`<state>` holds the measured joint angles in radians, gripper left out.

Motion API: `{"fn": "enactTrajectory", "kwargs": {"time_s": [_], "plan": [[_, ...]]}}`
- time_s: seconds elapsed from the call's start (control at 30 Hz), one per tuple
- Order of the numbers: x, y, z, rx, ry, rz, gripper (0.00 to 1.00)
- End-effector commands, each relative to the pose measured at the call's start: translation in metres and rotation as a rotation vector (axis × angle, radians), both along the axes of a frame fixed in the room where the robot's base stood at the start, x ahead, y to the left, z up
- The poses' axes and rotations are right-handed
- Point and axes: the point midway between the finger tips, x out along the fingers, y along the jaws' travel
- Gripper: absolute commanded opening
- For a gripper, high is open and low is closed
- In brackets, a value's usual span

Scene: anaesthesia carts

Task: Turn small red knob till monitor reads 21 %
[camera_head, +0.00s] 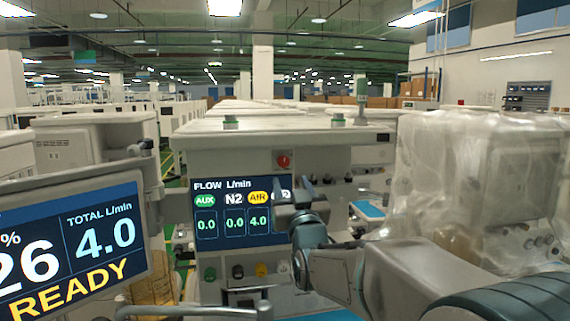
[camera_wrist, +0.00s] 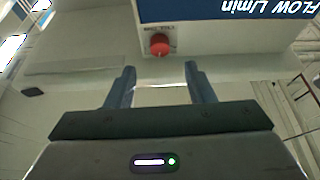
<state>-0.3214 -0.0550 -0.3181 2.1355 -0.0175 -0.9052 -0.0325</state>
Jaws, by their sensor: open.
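The small red knob (camera_head: 283,160) is on the cart's front panel, above the flow screen. In the wrist view the red knob (camera_wrist: 160,45) sits on a small pale plate, ahead of my gripper and roughly centred between its fingers. My gripper (camera_head: 303,185) is open and empty, in front of the flow screen's right edge and apart from the knob. Its two fingers (camera_wrist: 160,82) also show in the wrist view. The monitor (camera_head: 75,250) at the left shows 26 %, a total of 4.0 L/min and READY.
The flow screen (camera_head: 232,225) reads AUX 0.0, N2 0.0 and AIR 4.0; my gripper covers part of its right side. Several coloured knobs, one of them green (camera_head: 210,274), sit below it. A plastic-wrapped machine (camera_head: 480,190) stands at the right.

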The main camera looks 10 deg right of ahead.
Motion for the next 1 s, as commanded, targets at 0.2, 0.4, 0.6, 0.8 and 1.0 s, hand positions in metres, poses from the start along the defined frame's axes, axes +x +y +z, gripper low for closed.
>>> {"fn": "enactTrajectory", "kwargs": {"time_s": [0.2,0.4,0.6,0.8,1.0], "plan": [[0.036,0.001,0.017,-0.002,0.001,0.000,0.49],[0.058,0.001,0.025,-0.001,0.001,0.001,0.49],[0.066,0.000,0.027,-0.001,0.001,0.000,0.49],[0.066,0.001,0.027,0.000,0.001,0.000,0.49],[0.066,0.001,0.027,0.000,0.000,0.000,0.07]]}}
